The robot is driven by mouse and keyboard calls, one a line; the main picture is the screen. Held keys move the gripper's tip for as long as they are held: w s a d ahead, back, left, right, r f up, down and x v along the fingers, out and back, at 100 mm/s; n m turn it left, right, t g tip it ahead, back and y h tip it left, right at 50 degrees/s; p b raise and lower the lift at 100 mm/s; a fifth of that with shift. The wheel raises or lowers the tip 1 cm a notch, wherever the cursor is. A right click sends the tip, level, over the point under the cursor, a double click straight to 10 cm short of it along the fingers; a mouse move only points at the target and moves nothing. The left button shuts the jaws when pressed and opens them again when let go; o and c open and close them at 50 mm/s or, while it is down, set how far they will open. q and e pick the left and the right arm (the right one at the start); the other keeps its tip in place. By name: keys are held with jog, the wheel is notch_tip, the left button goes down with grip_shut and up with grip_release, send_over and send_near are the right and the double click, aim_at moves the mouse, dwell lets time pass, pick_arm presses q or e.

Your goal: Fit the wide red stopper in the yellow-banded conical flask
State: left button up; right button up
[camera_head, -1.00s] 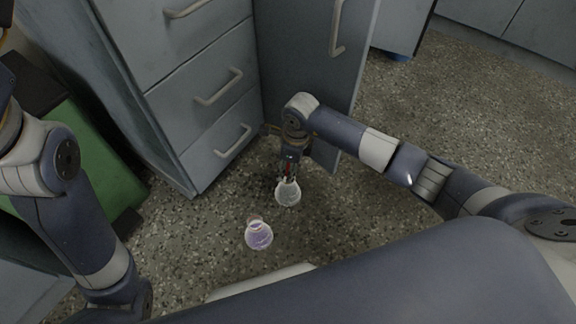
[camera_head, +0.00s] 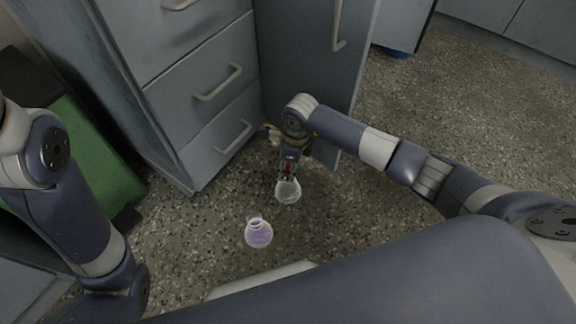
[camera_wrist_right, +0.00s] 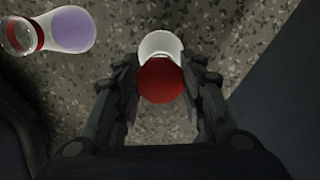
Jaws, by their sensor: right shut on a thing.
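My right gripper (camera_head: 289,172) is shut on the wide red stopper (camera_wrist_right: 161,82), which shows as a small red patch between the fingers in the head view (camera_head: 289,168). It is at the mouth of a clear conical flask (camera_head: 288,192) standing on the floor. In the right wrist view the stopper covers the mouth of this flask (camera_wrist_right: 160,45), so I cannot tell whether it is seated or just above. No yellow band shows on this flask; its neck is hidden. My left gripper is out of view.
A second flask (camera_head: 259,234) with purple contents stands on the speckled floor nearby; the right wrist view shows a red band (camera_wrist_right: 39,36) at its neck. A grey drawer cabinet (camera_head: 200,90) stands behind. A green thing (camera_head: 85,165) is at left. Open floor lies at right.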

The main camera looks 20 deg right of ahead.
jog(key=shift+f, duration=0.3)
dwell(0.6)
dwell(0.7)
dwell(0.8)
jog(key=o, duration=1)
jog(key=shift+f, duration=0.1)
jog(key=shift+c, duration=0.2)
